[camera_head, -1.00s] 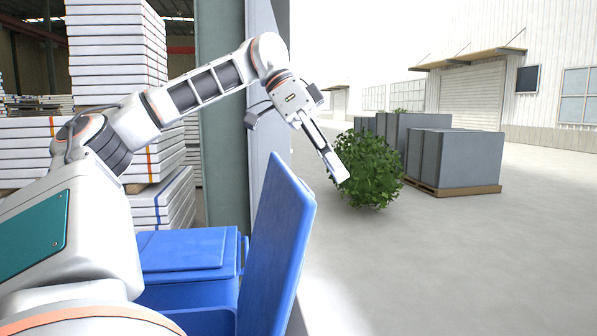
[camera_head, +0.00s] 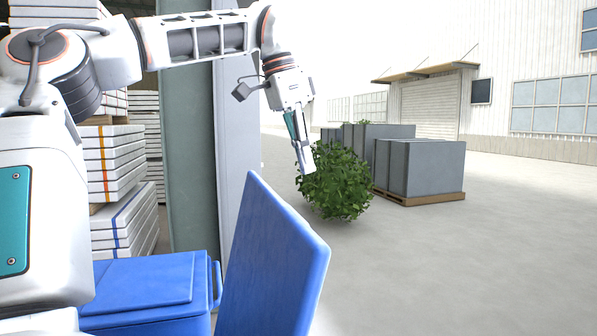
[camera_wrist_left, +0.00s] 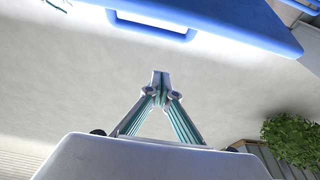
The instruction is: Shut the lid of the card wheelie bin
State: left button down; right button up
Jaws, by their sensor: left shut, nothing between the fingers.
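A blue wheelie-bin lid (camera_head: 272,262) stands raised, tilted to the right, at the bottom middle of the head view. Left of it is a blue bin with a flat, closed top (camera_head: 145,285); I see no label, and the lower bodies are out of frame. My left gripper (camera_head: 306,168) points down, shut and empty, above and beyond the lid's upper edge, apart from it in the picture. In the left wrist view the shut fingertips (camera_wrist_left: 160,76) hang over pale floor, with a blue slab with a handle slot (camera_wrist_left: 240,28) at the top. My right gripper is not in view.
A green bush (camera_head: 337,185) stands beyond my left gripper, with grey crates on a pallet (camera_head: 425,170) behind it. A grey-green pillar (camera_head: 190,150) and stacked white panels (camera_head: 118,180) stand on the left. The floor at right is clear.

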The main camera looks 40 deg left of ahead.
pick_arm(q)
notch_tip(320, 180, down, 8)
jog(key=s, duration=0.1)
jog(key=shift+s+a+p, duration=0.15)
jog(key=shift+a+p, duration=0.25)
jog(key=shift+p, duration=0.05)
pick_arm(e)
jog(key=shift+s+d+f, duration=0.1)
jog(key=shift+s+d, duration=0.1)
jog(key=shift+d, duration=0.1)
pick_arm(q)
jog(key=shift+s+r, duration=0.1)
jog(key=shift+s, duration=0.1)
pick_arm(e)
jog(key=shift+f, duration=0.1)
